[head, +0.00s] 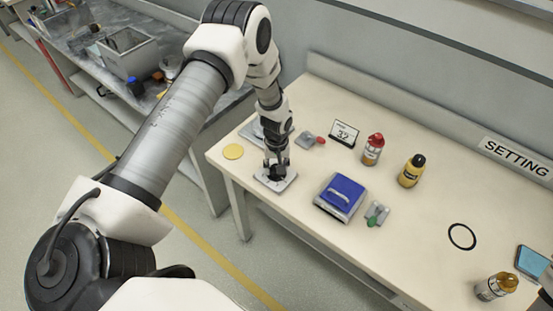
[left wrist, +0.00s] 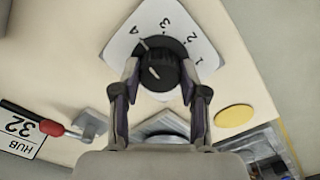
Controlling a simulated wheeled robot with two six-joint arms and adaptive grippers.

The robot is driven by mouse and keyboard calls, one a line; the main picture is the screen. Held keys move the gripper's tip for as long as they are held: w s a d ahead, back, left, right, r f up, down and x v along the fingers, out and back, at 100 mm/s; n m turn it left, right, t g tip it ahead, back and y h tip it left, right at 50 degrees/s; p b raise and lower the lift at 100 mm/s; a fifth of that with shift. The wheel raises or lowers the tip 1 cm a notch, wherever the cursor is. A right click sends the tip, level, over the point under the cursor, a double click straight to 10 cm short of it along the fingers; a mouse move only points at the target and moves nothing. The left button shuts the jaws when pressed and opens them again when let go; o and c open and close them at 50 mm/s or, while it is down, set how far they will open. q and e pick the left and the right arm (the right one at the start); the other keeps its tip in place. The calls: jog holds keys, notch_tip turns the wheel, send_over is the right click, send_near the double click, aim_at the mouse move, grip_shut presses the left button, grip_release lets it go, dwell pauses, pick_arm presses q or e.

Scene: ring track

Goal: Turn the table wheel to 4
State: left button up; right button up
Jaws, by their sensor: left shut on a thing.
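The table wheel is a black ridged knob (left wrist: 160,68) on a pale plate (left wrist: 203,42) with printed numbers along its edge, near the table's left end. The plate also shows in the head view (head: 289,182). My left gripper (head: 276,168) points down over the wheel. In the left wrist view my left gripper (left wrist: 160,80) has one finger on each side of the knob, shut on it. A short white line shows on the knob's top; which number it points to I cannot tell for sure. My right gripper is not in view.
A yellow disc (head: 233,152) lies left of the wheel. A blue-lidded box (head: 340,196), a grey part with a green end (head: 377,213) and a red-handled latch (head: 311,140) are nearby. A sign reading 32 (head: 345,134) and bottles (head: 373,150) stand behind.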

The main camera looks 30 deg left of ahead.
pick_arm(q)
jog(key=shift+s+f, duration=0.1)
jog(key=shift+s, duration=0.05)
jog(key=o, duration=1.1)
jog(key=shift+o, duration=0.2)
jog(key=shift+r, duration=0.35)
notch_tip(320, 180, up, 11)
jog(key=shift+r, duration=0.2)
